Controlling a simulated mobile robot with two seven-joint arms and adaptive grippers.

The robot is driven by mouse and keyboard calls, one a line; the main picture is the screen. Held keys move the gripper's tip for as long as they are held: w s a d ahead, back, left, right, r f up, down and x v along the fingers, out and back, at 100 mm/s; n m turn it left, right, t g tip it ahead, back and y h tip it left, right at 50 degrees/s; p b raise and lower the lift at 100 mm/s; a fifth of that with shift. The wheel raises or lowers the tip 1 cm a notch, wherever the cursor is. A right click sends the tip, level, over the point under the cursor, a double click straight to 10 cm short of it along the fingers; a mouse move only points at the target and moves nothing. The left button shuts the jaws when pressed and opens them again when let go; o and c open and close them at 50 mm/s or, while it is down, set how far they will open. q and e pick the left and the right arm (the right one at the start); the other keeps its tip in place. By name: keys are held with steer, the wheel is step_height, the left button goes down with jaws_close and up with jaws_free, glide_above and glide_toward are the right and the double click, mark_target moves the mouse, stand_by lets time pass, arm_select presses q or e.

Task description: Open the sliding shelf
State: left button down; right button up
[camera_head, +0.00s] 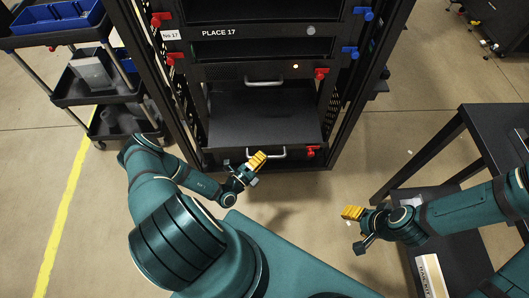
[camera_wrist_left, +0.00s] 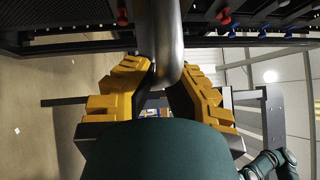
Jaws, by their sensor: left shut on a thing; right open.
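The black sliding shelf (camera_head: 262,122) is low in the rack, with its flat top visible in the head view. Its silver bar handle (camera_head: 279,154) is on the low front face. My left gripper (camera_head: 257,161) is at this handle, its yellow fingers shut on it. In the left wrist view, the grey metal handle (camera_wrist_left: 168,45) runs between the yellow fingers of the same gripper (camera_wrist_left: 165,85). The fingers hide part of the handle in the head view. My right gripper (camera_head: 352,213) is open and empty, away from the rack at the right.
The rack frame (camera_head: 388,75) stands around the shelf, with red latches (camera_head: 321,73) and blue latches (camera_head: 362,13). Another handle (camera_head: 263,83) is above the shelf. A cart (camera_head: 98,98) stands left and a black table (camera_head: 440,150) right. Some floor before the rack is clear.

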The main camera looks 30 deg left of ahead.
arm_select(q)
steer(key=s+d, duration=0.5)
steer(key=s, duration=0.2)
steer(key=shift+s+d+p, duration=0.4)
steer(key=shift+p, duration=0.05)
steer(key=shift+r, duration=0.1)
steer(key=c, duration=1)
jaws_free()
steer(key=shift+a, duration=0.1)
steer(key=v, duration=1.2)
